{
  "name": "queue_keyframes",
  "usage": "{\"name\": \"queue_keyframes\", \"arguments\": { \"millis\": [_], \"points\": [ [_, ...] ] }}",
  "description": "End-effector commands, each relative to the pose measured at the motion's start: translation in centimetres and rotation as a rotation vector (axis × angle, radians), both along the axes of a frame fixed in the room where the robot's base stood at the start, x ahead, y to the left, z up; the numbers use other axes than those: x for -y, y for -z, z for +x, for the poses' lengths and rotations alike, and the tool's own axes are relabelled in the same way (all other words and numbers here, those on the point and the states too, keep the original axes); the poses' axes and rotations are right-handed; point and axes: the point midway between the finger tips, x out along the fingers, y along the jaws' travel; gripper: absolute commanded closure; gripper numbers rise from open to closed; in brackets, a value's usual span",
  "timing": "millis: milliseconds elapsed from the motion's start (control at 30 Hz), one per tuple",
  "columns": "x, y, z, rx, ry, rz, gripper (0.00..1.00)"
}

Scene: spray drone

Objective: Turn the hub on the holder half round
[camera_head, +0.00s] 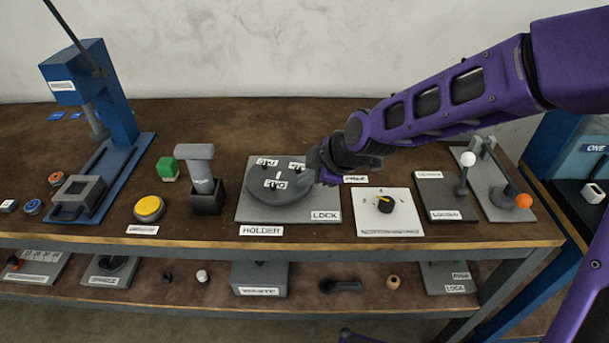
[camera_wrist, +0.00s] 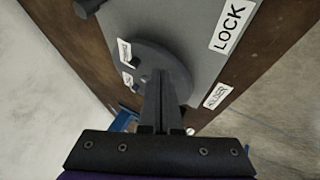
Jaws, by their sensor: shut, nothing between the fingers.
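The holder (camera_head: 246,213) is a grey plate on the bench with a label reading HOLDER at its front edge and a LOCK label at its front right. The round dark grey hub (camera_head: 292,214) lies on it, with small labels and short dark pegs on its top. The hub also shows in the wrist view (camera_wrist: 171,70). My gripper (camera_head: 318,171) is at the hub's right side. In the wrist view my gripper's fingers (camera_wrist: 160,88) are together with nothing between them, over the hub's edge. Whether they touch the hub is unclear.
A dial on a white plate (camera_head: 402,222) and lever plates (camera_head: 440,206) stand to the right. A grey hammer-shaped tool in a dark block (camera_head: 206,202), a green block (camera_head: 168,169), a yellow button (camera_head: 149,208) and a blue press (camera_head: 118,110) stand left. A lower shelf holds more parts.

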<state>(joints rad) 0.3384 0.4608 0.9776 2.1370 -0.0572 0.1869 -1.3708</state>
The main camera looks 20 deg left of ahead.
Motion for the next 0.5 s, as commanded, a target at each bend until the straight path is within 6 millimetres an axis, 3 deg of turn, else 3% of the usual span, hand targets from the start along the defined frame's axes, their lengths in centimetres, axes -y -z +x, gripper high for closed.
{"name": "queue_keyframes", "arguments": {
  "millis": [200, 500],
  "points": [
    [-1.0, 0.0, 1.9, -0.002, -0.001, -0.001, 1.0],
    [-1.1, 0.0, 2.3, -0.002, -0.001, -0.001, 1.0]
  ]
}}
